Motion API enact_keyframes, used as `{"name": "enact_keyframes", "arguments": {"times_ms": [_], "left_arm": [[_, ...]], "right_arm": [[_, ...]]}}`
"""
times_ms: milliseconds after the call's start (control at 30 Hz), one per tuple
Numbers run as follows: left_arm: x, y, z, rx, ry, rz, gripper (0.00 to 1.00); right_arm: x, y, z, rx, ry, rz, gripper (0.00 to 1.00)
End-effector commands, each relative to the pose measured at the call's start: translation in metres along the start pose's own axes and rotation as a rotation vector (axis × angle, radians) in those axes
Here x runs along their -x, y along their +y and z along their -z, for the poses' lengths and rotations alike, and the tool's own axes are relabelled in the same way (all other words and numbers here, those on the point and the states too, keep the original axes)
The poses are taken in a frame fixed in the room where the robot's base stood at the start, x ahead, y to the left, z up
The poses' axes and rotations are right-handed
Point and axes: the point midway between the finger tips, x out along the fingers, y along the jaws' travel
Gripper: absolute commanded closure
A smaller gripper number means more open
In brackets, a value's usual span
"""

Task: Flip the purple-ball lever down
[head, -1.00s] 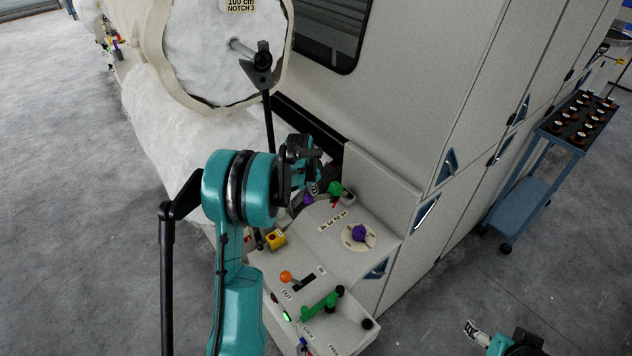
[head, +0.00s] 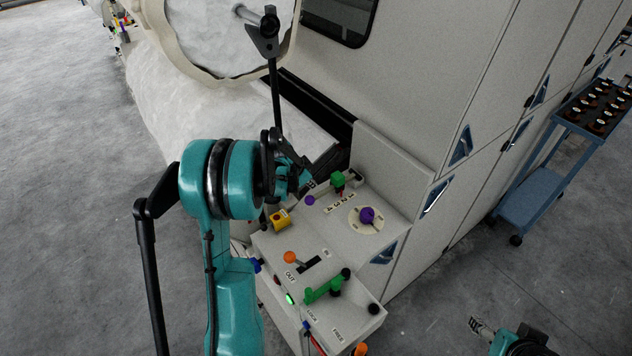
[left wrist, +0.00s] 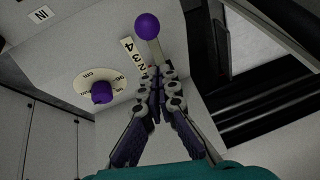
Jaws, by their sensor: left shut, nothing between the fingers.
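The purple-ball lever (head: 310,200) is at the left edge of the grey control panel, beside a numbered scale. In the left wrist view its purple ball (left wrist: 147,26) shows ahead of the fingertips, near the 4, with a pale stem running back toward them. My left gripper (head: 308,184) is just above and beside the ball in the head view. In the left wrist view its fingers (left wrist: 156,74) are shut together and empty, close to the stem; contact cannot be told. My right gripper (head: 477,326) is low at the right, far from the panel; its jaw state is unclear.
A purple dial knob (head: 367,215) sits right of the scale, and a green block (head: 338,180) behind it. A blue trolley (head: 540,190) stands at the right.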

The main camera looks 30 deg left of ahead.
Motion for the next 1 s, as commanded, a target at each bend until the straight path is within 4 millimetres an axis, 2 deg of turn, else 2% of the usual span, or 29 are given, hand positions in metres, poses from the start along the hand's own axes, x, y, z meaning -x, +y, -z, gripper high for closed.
{"name": "enact_keyframes", "arguments": {"times_ms": [33,100,400,1000], "left_arm": [[-0.011,0.003,-0.011,0.006,0.025,0.005,1.0],[-0.017,0.005,-0.018,0.003,0.02,0.003,1.0],[-0.039,0.011,-0.041,0.002,0.018,0.002,1.0],[-0.046,0.014,-0.047,0.001,0.014,-0.001,1.0]], "right_arm": [[-0.013,0.0,-0.009,0.0,0.0,0.0,0.29],[-0.02,0.0,-0.015,0.0,0.0,0.0,0.29],[-0.042,0.0,-0.03,0.0,0.0,0.0,0.29],[-0.047,0.0,-0.034,0.0,0.0,0.0,0.29]]}}
